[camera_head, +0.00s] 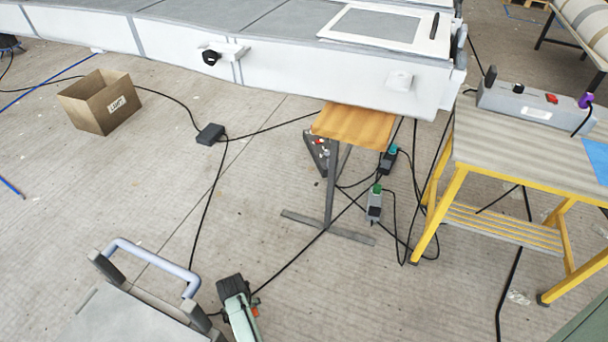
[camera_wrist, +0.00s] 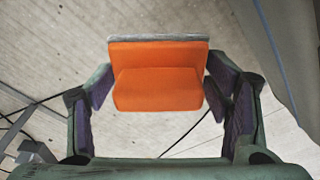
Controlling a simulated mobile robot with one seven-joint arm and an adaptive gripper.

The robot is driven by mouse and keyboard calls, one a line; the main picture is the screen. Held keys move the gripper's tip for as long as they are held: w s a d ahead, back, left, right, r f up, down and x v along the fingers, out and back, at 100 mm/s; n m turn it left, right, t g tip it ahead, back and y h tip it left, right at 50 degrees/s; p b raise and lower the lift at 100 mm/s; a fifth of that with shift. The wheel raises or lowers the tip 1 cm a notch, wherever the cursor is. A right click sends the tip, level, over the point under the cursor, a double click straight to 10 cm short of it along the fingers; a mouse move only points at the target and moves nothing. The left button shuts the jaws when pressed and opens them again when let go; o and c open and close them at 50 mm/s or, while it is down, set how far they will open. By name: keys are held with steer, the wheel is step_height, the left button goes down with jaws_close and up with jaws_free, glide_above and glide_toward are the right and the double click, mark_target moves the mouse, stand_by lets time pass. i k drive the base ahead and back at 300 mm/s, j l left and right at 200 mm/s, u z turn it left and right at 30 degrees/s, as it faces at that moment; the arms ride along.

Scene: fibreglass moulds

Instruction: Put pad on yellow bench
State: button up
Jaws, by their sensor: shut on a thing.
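The pad (camera_wrist: 158,88) shows in the wrist view as an orange block with a grey layer along its far edge. My gripper (camera_wrist: 160,90) is shut on it, with a dark finger against each side. The pad is held above the concrete floor. The yellow bench (camera_head: 505,151) stands at the right of the head view, with yellow legs, a striped grey top and a slatted lower shelf. I cannot make out my gripper or the pad for certain in the head view.
A grey switch box (camera_head: 535,105) and a blue sheet (camera_head: 598,158) lie on the bench; its front left top is clear. A wooden-topped stand (camera_head: 355,125) is left of it. A long white mould (camera_head: 300,75) spans the back. A cardboard box (camera_head: 100,102) and several cables lie on the floor.

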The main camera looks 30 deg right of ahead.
mark_target(477, 135)
steer(key=k+l+u, duration=0.1)
steer(key=k+l, duration=0.15)
steer(key=l, duration=0.3)
steer(key=k+l+u, duration=0.1)
steer(key=l, duration=0.4)
steer(key=k+l+u, duration=0.15)
steer(key=k+l, duration=0.25)
steer(key=k+l+u, duration=0.1)
steer(key=k+l, duration=0.15)
steer(key=l, duration=0.3)
steer(key=k+l+u, duration=0.1)
steer(key=k+l, duration=0.2)
steer(key=l, duration=0.1)
